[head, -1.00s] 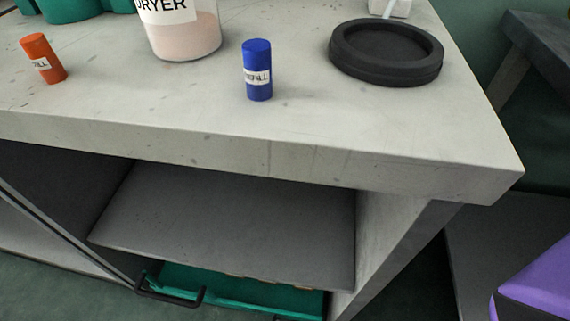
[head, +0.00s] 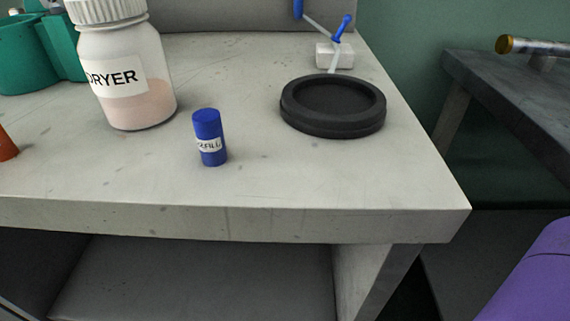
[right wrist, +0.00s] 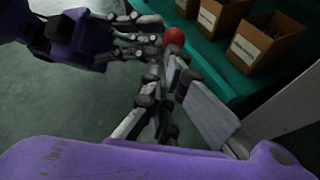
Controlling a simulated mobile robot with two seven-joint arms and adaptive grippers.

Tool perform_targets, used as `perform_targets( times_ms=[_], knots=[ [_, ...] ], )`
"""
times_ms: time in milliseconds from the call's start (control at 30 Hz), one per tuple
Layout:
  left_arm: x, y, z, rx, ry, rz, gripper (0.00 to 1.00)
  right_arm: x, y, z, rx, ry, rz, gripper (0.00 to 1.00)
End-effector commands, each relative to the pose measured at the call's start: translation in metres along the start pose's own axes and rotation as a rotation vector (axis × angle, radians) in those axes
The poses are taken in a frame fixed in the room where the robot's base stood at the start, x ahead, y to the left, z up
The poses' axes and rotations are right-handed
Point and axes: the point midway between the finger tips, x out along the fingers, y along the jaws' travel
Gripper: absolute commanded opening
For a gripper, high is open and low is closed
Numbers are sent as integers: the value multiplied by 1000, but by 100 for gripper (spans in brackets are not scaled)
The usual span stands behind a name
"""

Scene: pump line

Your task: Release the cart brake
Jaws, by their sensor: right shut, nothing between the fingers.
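A teal cart (right wrist: 216,65) carrying open cardboard boxes shows at the upper right of the right wrist view. A red ball-shaped knob (right wrist: 174,37) is beside its near edge; its stem or lever is hidden, and I cannot tell how the brake is set. My right gripper (right wrist: 165,68) is shut and empty, its tips just below the knob in the picture. I cannot tell whether they touch it. My left gripper (right wrist: 146,37) comes in from the upper left, its fingers close to the knob; its opening is unclear. The cart and both grippers are out of the head view.
The grey bench (head: 250,222) holds a dryer jar (head: 125,85), a blue refill cylinder (head: 210,137) and a black round dish (head: 333,105). A dark table (head: 500,90) stands at right. Boxes (right wrist: 265,38) line the cart. A pale post (right wrist: 280,100) is near my right gripper.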

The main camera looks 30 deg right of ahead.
Motion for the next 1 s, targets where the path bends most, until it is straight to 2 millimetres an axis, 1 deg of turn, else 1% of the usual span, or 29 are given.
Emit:
perform_targets(
  times_ms=[33, 267, 300, 400, 433, 867, 1000],
  knots=[
    [12, -6, -3, 3, 20, -12, 0, 1, 1, 3, -1, -1, -1, 0],
    [12, -6, -3, 3, 20, -12, 0, 2, 2, 5, 1, -3, 1, 0],
    [12, -6, -3, 4, 20, -12, 11, 2, 2, 6, 1, -4, 1, 0],
    [12, -6, -3, 4, 20, -11, 24, 3, 2, 6, 1, -5, 1, 0],
    [12, -5, -3, 4, 21, -11, 27, 3, 2, 6, 1, -5, 2, 0],
    [7, -2, -2, 2, 12, -6, 27, 2, 1, 4, 1, 0, -1, 0],
    [-2, -2, -1, 2, 9, -4, 27, 1, 1, 4, 1, 1, -1, 0]
  ],
)
